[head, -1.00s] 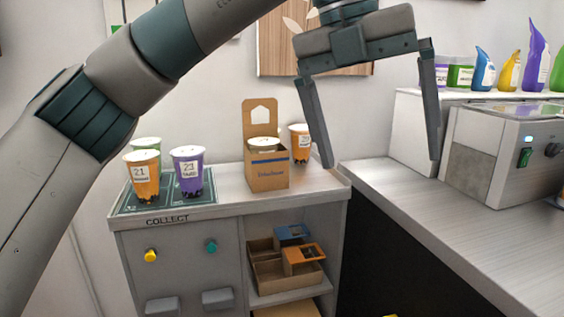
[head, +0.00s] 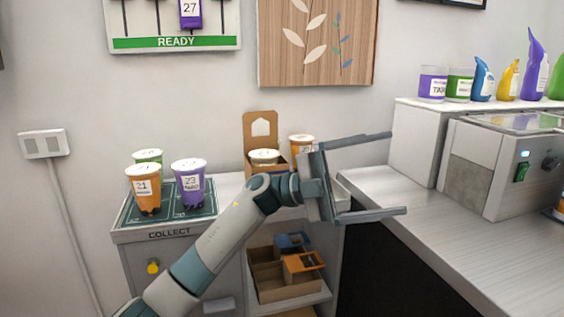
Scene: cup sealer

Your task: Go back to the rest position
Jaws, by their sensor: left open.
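My left gripper (head: 398,173) is open and empty. Its two fingers point right, over the gap between the collect counter and the steel counter. My left arm rises from the bottom and hides part of the collect counter's front. Behind the gripper, a cardboard carrier (head: 260,127) with a white-lidded cup (head: 264,156) in it stands on the counter, partly hidden. My right gripper is not in view.
An orange cup (head: 142,188), a purple cup (head: 189,184) and a green cup (head: 148,156) stand on the collect mat (head: 127,213). A sealing machine (head: 487,165) stands on the steel counter (head: 440,232) at right.

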